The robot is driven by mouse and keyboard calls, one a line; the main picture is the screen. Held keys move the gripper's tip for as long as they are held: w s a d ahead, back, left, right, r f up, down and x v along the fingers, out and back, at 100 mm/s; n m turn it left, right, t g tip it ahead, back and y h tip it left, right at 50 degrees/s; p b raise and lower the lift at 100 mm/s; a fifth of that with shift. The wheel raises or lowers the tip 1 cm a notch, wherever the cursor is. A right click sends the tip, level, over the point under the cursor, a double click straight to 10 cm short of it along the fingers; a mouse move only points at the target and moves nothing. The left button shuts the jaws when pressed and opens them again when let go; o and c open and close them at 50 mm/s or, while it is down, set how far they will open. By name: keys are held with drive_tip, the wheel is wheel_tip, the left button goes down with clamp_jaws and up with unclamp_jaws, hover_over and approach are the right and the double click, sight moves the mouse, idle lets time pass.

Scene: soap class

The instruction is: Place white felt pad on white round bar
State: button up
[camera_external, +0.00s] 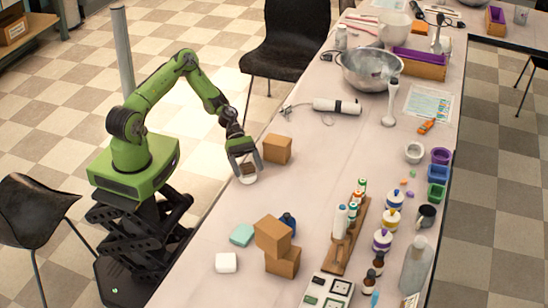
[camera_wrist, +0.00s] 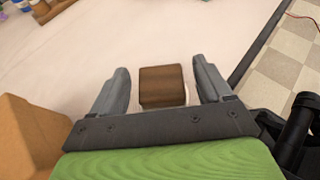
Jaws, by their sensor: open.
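My gripper (camera_external: 246,169) is low over the table's near edge, fingers pointing down. In the wrist view its open fingers (camera_wrist: 164,88) stand on either side of a dark brown block (camera_wrist: 163,86), with a gap at each side. A white round piece (camera_external: 248,180) shows under the brown block; I take it for the white round bar, mostly hidden by the gripper and block. A white rounded-square piece (camera_external: 225,263) lies nearer the camera on the table; I cannot tell for sure whether it is the felt pad.
A cardboard box (camera_external: 277,149) stands close right of my gripper. Two stacked boxes (camera_external: 283,262), a teal bar (camera_external: 242,235) and a dark blue bottle (camera_external: 288,222) stand nearer the camera. A wooden rack (camera_external: 345,240) of bottles is to the right. The table between is clear.

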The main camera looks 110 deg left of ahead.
drive_tip(key=shift+a+r, duration=0.1)
drive_tip(key=shift+r, duration=0.1)
drive_tip(key=p+v, duration=0.3)
drive_tip(key=v, duration=0.9)
drive_tip(key=shift+f, duration=0.1)
